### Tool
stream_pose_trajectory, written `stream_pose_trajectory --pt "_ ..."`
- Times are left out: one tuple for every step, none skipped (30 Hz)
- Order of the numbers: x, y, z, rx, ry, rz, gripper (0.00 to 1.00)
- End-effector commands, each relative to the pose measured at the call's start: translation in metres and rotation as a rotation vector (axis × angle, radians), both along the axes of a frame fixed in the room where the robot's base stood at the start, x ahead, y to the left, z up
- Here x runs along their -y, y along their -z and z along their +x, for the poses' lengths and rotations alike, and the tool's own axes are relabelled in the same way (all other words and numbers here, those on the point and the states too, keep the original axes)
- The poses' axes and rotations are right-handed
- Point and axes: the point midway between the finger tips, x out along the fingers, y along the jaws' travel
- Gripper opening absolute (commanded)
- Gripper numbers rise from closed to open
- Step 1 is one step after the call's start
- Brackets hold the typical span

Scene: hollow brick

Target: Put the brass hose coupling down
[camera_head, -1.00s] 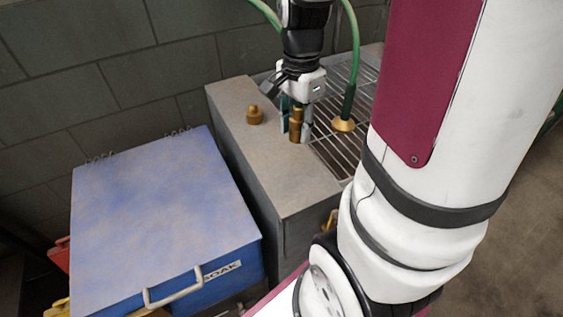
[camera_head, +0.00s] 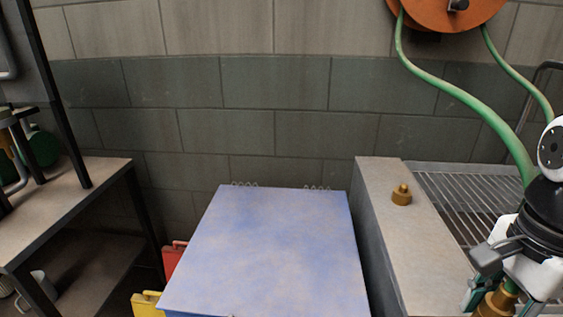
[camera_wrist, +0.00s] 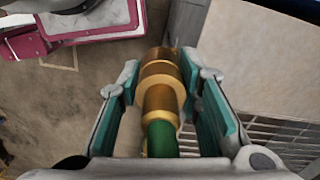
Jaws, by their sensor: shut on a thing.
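My gripper (camera_head: 503,296) is at the lower right edge of the head view, partly cut off by the frame. It is shut on the brass hose coupling (camera_head: 492,305), whose lower end is out of that view. In the wrist view, the coupling (camera_wrist: 160,72) is a stepped brass cylinder with a green part at its near end. It sits between the teal pads of my gripper (camera_wrist: 161,85). I cannot tell whether its far end touches anything.
A grey ledge (camera_head: 428,258) carries a small brass fitting (camera_head: 401,195). A wire rack (camera_head: 447,197) lies to its right. A blue lidded box (camera_head: 265,250) stands left of the ledge. A green hose (camera_head: 465,97) hangs from an orange reel (camera_head: 445,10). A workbench (camera_head: 75,200) is at left.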

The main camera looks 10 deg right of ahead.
Motion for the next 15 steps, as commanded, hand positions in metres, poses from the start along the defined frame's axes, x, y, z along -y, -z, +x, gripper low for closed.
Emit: stream_pose_trajectory --pt "0.000 -0.003 0.001 -0.003 -0.002 0.002 0.00" --pt "0.001 -0.004 0.002 -0.005 -0.003 0.003 0.00" --pt "0.001 -0.005 0.005 -0.004 -0.004 0.004 0.00" --pt "0.001 -0.006 0.006 -0.005 -0.004 0.007 0.00" --pt "0.002 -0.006 0.008 -0.004 -0.004 0.007 0.00" --pt "0.002 -0.006 0.010 -0.004 -0.004 0.007 0.00" --pt "0.002 -0.006 0.011 -0.005 -0.004 0.008 0.00" --pt "0.003 -0.005 0.012 -0.004 -0.004 0.007 0.00" --pt "0.003 -0.005 0.014 -0.004 -0.004 0.007 0.00" --pt "0.003 -0.005 0.015 -0.004 -0.003 0.008 0.00" --pt "0.004 -0.005 0.016 -0.004 -0.003 0.007 0.00" --pt "0.004 -0.005 0.017 -0.004 -0.003 0.006 0.00" --pt "0.005 -0.004 0.018 -0.005 -0.003 0.006 0.00" --pt "0.005 -0.004 0.019 -0.005 -0.003 0.003 0.00" --pt "0.006 -0.003 0.019 -0.005 -0.002 0.002 0.00"
